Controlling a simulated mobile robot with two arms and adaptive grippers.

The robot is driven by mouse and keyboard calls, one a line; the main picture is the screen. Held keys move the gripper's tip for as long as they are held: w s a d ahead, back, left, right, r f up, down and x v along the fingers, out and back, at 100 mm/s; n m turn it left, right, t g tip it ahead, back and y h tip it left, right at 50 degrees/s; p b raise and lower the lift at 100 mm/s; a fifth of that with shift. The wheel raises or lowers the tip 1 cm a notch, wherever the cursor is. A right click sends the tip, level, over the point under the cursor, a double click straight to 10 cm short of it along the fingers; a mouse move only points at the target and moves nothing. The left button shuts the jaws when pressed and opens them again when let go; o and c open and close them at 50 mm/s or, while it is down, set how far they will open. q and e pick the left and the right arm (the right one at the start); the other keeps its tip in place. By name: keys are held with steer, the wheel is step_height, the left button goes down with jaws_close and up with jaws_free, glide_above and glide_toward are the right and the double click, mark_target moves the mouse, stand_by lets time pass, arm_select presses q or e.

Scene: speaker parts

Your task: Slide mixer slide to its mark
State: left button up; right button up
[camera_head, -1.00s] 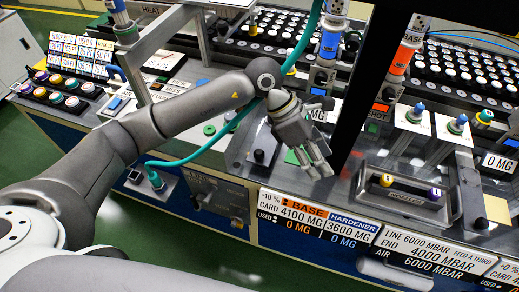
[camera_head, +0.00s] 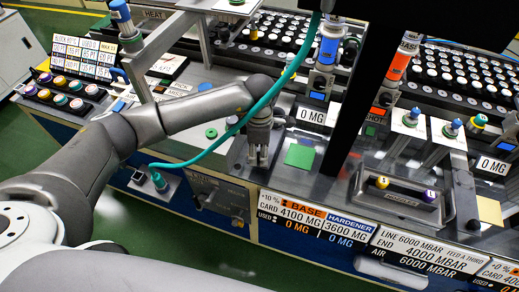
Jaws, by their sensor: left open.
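My left gripper (camera_head: 258,158) hangs fingers down over a dark grey plate (camera_head: 236,160) near the front edge of the bench. Its fingers are open and straddle the spot where a small black knob stood, perhaps the mixer slide's handle. The knob is now hidden by the fingers, and I cannot tell whether they touch it. A flat green square (camera_head: 299,155) lies to the right of the gripper; I cannot tell whether it is the slide's mark. My right gripper is not in view.
A teal hose (camera_head: 213,147) crosses in front of my left arm. A dark post (camera_head: 352,90) stands right of the green square. Further right is a nozzle tray (camera_head: 400,204) with yellow and purple pieces. Racks of white-capped vials (camera_head: 460,73) fill the back.

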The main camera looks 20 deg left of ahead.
arm_select(q)
steer(key=shift+f, duration=0.9)
steer(key=shift+c, duration=0.5)
jaws_close()
